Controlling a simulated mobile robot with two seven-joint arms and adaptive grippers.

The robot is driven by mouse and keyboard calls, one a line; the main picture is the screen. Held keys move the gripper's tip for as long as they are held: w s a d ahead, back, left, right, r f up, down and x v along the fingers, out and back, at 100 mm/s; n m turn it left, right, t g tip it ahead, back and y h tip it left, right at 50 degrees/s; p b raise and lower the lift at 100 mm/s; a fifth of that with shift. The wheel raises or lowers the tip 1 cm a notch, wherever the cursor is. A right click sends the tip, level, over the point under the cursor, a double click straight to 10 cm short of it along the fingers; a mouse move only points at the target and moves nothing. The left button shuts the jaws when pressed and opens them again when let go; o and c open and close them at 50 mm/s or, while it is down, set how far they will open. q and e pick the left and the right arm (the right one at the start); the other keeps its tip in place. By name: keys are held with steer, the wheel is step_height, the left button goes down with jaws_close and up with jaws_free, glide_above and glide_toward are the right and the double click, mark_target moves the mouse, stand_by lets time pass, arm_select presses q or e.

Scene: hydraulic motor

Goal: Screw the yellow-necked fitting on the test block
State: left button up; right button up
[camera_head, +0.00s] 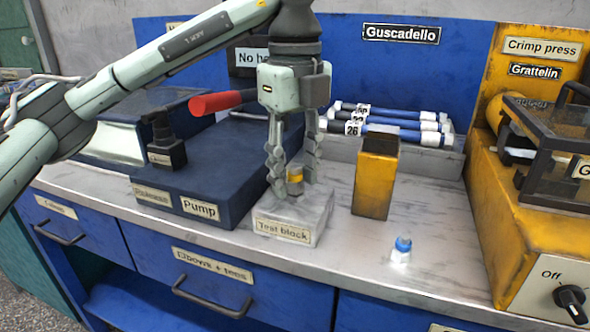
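The grey test block (288,232), with its label on the front, stands near the front edge of the bench. The yellow-necked fitting (295,182) stands upright at the top of the block; how deep it sits is hidden. My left gripper (295,186) points straight down over the block, with one finger on each side of the fitting. The fingertips are very close to it, but I cannot tell whether they touch it. My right gripper is not in view.
The blue pump (215,165) with a red-handled lever (222,102) stands left of the block. A yellow-and-black box (376,180) and a small blue-capped fitting (402,248) stand to the right. Blue-and-white hoses (395,120) lie behind. The yellow crimp press (510,225) bounds the right side.

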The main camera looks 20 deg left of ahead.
arm_select(q)
jaws_close()
steer(key=m, duration=0.4)
steer(key=shift+m, duration=0.9)
steer(key=m, duration=0.5)
steer(key=shift+f+m, duration=0.1)
steer(key=shift+m, duration=0.3)
